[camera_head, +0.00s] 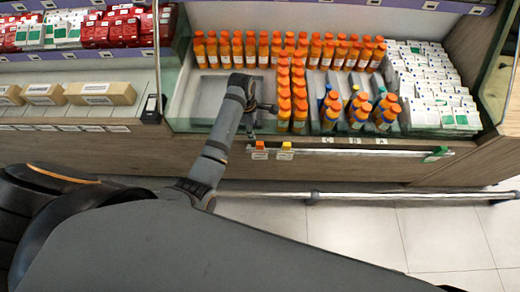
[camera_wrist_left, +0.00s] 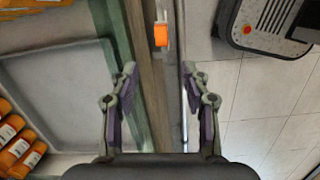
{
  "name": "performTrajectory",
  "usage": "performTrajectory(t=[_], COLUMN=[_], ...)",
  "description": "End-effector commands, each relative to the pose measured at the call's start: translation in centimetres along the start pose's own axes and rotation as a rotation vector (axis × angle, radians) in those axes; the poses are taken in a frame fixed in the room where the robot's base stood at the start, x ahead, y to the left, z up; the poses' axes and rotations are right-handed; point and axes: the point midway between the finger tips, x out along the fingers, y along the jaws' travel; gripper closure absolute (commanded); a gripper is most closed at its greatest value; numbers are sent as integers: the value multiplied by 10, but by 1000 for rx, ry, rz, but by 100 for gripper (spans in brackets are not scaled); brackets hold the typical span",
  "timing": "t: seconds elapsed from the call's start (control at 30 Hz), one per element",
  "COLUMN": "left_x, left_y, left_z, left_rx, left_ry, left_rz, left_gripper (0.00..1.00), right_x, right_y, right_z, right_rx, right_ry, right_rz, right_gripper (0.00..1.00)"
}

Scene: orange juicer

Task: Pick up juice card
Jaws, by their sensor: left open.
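A small orange card (camera_head: 260,146) with a white lower part sits on the rail at the front of the display case. A similar yellow-orange card (camera_head: 285,147) is just to its right; I cannot tell which is the juice card. In the left wrist view an orange card (camera_wrist_left: 160,35) shows ahead of my left gripper (camera_wrist_left: 159,75), roughly in line with the gap between the fingers. The fingers are open and empty, apart from the card. In the head view the left gripper (camera_head: 256,112) is above the case's front edge, partly hidden by its arm. My right gripper is not in view.
Rows of orange-capped juice bottles (camera_head: 298,90) stand in the case beside a grey tray (camera_wrist_left: 60,85). White cartons (camera_head: 430,85) fill the right side. The front rail (camera_head: 350,153) runs along the case, with a lower bar (camera_head: 360,196) over the tiled floor.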

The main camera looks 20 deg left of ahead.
Motion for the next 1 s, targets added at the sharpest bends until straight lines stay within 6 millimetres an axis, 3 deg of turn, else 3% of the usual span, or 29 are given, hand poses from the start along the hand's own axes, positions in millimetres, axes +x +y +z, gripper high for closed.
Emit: performTrajectory(t=[0.27,0.5,0.77,1.0], left_x=[3,43,55,95], left_y=[8,6,5,-2], left_z=[9,10,10,13], left_rx=[-105,-103,-102,-102], left_ry=[-8,-7,-7,-7], left_rz=[-21,-20,-19,-20], left_gripper=[53,53,53,53], right_x=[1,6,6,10], right_y=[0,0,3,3], right_z=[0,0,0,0], right_rx=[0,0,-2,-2], right_ry=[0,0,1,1], right_rz=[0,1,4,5], right_gripper=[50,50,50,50])
